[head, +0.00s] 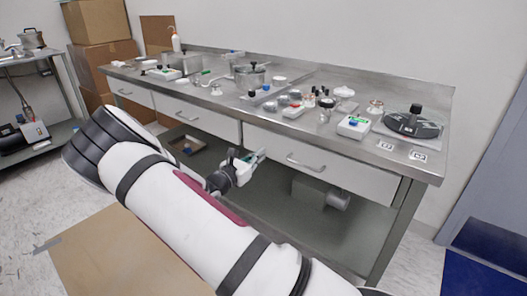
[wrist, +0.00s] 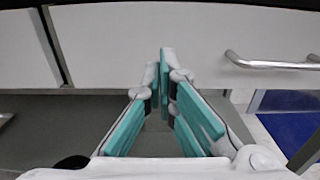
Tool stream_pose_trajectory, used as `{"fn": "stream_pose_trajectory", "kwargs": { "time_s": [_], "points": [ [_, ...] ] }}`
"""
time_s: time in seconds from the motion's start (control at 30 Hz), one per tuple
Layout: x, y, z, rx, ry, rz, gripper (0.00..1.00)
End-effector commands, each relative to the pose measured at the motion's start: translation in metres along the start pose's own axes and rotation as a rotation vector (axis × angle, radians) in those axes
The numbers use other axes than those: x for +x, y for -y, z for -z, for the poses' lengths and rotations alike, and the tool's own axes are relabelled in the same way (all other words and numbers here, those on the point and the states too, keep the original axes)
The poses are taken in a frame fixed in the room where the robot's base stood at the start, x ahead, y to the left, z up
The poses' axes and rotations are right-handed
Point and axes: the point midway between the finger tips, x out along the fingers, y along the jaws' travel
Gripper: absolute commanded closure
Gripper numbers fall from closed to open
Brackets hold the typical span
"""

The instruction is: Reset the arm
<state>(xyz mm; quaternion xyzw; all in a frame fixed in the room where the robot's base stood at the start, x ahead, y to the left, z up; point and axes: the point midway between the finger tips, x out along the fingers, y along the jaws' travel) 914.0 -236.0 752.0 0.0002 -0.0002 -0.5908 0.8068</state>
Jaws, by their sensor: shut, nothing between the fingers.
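My arm (head: 188,200) reaches across the head view from the lower right, bends at the left and comes back toward the bench. My gripper (head: 257,157) is small in the head view, in front of the steel bench's drawers and below the bench top. In the wrist view my gripper (wrist: 166,62) shows teal finger pads meeting near the tips. It is shut and empty. White drawer fronts stand ahead of it, with a drawer handle (wrist: 270,62) to the right of the fingers.
A lower shelf (head: 290,215) lies under the drawers. Cardboard boxes (head: 105,55) and another table (head: 40,52) stand at the left. A blue mat (head: 480,275) lies at right.

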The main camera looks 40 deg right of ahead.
Motion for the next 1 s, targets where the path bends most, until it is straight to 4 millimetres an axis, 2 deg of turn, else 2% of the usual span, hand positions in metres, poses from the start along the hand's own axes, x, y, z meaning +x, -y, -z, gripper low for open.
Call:
{"fn": "stream_pose_trajectory", "kwargs": {
  "time_s": [0.03,0.2,0.43,0.6,0.83,0.93,1.0],
  "points": [
    [-0.015,-0.001,-0.002,0.000,0.000,-0.004,1.00],
    [-0.052,0.000,-0.001,-0.002,-0.002,-0.004,1.00],
    [-0.087,0.000,-0.001,0.000,-0.001,-0.003,1.00],
    [-0.096,0.000,0.000,0.000,-0.001,-0.001,1.00],
    [-0.097,0.004,-0.003,0.015,-0.009,0.015,1.00],
    [-0.095,0.016,-0.014,0.072,-0.041,0.069,1.00],
    [-0.094,0.031,-0.027,0.136,-0.077,0.133,1.00]
  ]
}}
